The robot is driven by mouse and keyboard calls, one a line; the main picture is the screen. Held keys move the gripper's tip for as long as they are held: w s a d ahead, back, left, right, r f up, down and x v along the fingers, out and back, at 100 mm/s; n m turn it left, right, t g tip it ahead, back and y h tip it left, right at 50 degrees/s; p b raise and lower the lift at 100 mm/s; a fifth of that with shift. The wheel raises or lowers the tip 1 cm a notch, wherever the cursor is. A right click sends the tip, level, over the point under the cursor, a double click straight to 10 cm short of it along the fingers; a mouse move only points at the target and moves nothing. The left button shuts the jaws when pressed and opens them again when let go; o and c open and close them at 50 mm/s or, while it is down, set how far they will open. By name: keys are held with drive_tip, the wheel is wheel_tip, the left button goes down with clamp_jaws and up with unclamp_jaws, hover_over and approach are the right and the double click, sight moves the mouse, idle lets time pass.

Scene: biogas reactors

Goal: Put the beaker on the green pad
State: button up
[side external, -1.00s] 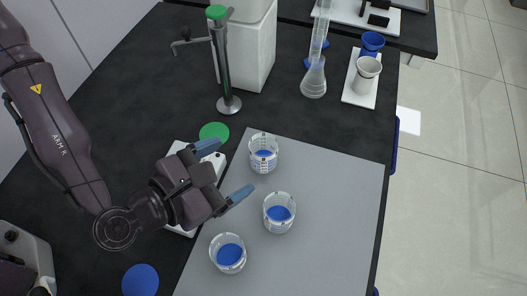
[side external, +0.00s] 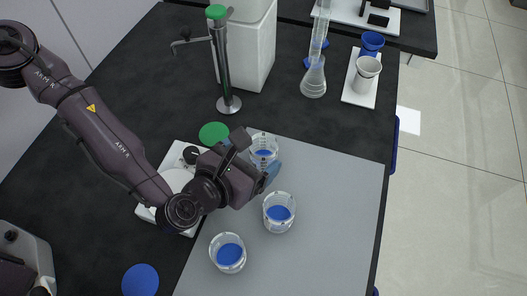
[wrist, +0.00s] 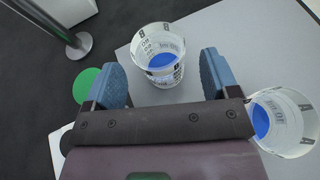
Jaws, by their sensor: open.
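Three clear beakers with blue liquid stand upright on the grey mat: a far one (side external: 264,150), a middle one (side external: 279,213) and a near one (side external: 229,254). The green pad (side external: 214,132) lies on the dark bench left of the far beaker; it also shows in the wrist view (wrist: 97,84). My gripper (side external: 257,157) is open at the far beaker. In the wrist view my gripper (wrist: 161,76) has a blue finger on either side of that beaker (wrist: 158,52), which looks just ahead of the fingertips. I cannot tell whether a finger touches it. Another beaker (wrist: 284,118) shows beside the right finger.
A metal stand (side external: 226,75) rises behind the green pad. A white device (side external: 153,213) sits under my arm, and a blue pad (side external: 140,280) lies at the front. The grey mat (side external: 335,190) is clear on its right side.

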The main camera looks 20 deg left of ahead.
sight(255, 155)
drive_tip(key=shift+x, duration=1.85)
drive_tip(key=shift+r, duration=0.1)
drive_tip(key=c, duration=1.1)
